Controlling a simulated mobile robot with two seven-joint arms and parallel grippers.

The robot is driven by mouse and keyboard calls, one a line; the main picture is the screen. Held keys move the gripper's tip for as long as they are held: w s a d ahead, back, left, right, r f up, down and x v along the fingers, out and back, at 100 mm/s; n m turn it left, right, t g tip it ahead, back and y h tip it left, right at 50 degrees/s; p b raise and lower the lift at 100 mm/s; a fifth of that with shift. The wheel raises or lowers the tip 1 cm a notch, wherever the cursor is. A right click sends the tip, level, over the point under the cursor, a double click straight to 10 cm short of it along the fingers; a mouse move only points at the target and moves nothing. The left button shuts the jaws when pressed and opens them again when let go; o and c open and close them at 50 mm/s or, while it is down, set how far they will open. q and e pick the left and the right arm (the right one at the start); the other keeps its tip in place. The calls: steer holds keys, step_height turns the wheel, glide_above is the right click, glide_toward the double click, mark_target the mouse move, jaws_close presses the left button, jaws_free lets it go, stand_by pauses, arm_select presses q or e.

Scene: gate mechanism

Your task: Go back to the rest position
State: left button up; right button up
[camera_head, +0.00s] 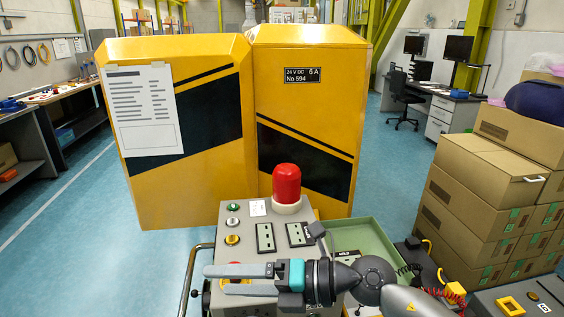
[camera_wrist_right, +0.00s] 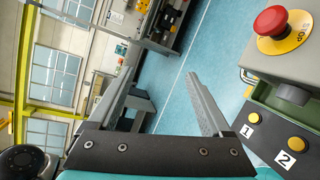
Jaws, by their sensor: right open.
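My right gripper (camera_head: 213,279) reaches in from the lower right in the head view, with its fingers pointing left. The fingers are apart with nothing between them, over the front of the grey control panel (camera_head: 270,215). They partly cover a red and yellow control on the panel. In the wrist view the right gripper (camera_wrist_right: 162,62) also shows open and empty, with floor and shelving behind it. The yellow gate cabinets (camera_head: 190,90) with black stripes stand behind the panel. My left gripper is not in view.
A red lamp (camera_head: 287,183) rises from the panel, and a green tray (camera_head: 352,238) sits to its right. Cardboard boxes (camera_head: 485,170) are stacked at right. The wrist view shows a red stop button (camera_wrist_right: 270,20) and numbered yellow buttons. Blue floor lies clear at left.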

step_height(320, 180, up, 6)
steer(key=w+m+t+y, duration=0.1)
steer(key=m+t+y, duration=0.2)
steer(key=m+t, duration=0.2)
steer(key=w+d+r+m+t+h, duration=0.4)
steer(key=d+m+t, duration=0.3)
steer(key=m+t, duration=0.4)
steer(key=s+d+f+m+g+h, duration=0.2)
steer(key=d+f+m+g+h, duration=0.2)
steer(key=d+f+m+h, duration=1.2)
steer(key=s+f+m+g+y, duration=0.1)
steer(key=s+f+m+g, duration=0.1)
steer(key=s+f+g, duration=0.7)
steer(key=s+f+m+g+y, duration=0.15)
steer(key=s+f, duration=0.25)
steer(key=s, duration=0.9)
step_height(320, 180, down, 23)
steer(key=s+g, duration=0.1)
steer(key=g, duration=0.1)
steer(key=s+d+f+h+b, duration=0.1)
steer(key=s+d+f, duration=0.2)
steer(key=s+f, duration=1)
steer(key=shift+s+d+f+g, duration=0.25)
steer(key=shift+s+f+g, duration=0.15)
steer(key=shift+s, duration=0.5)
